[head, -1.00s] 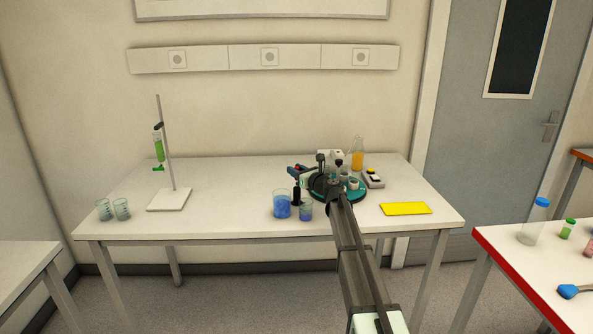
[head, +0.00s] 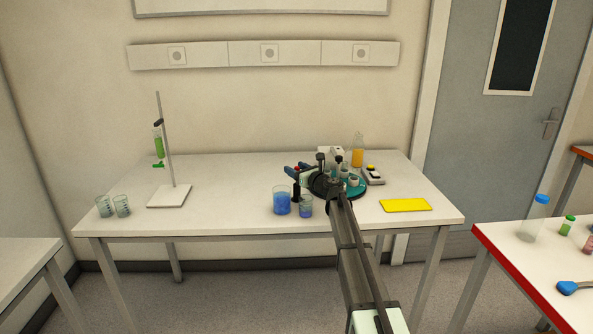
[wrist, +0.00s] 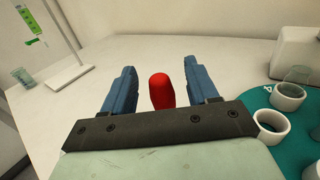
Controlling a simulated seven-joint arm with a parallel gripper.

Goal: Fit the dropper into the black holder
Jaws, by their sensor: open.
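The dropper shows as a red bulb (wrist: 162,92) in the wrist view, upright between my gripper's two blue fingers (wrist: 159,66), with a gap on either side. In the head view my gripper (head: 291,170) is open over the table, with a small spot of red at its fingers. The black holder (head: 296,194) seems to be the small dark upright piece just below the fingers, beside the beakers. The dropper's lower part is hidden, so I cannot tell how it sits in the holder.
Two beakers of blue liquid (head: 282,204) stand close by the holder. A teal carousel (wrist: 257,158) with white cups is at the right. A stand (head: 168,196) with a green-filled tube is at the left. A yellow mat (head: 405,205) lies front right.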

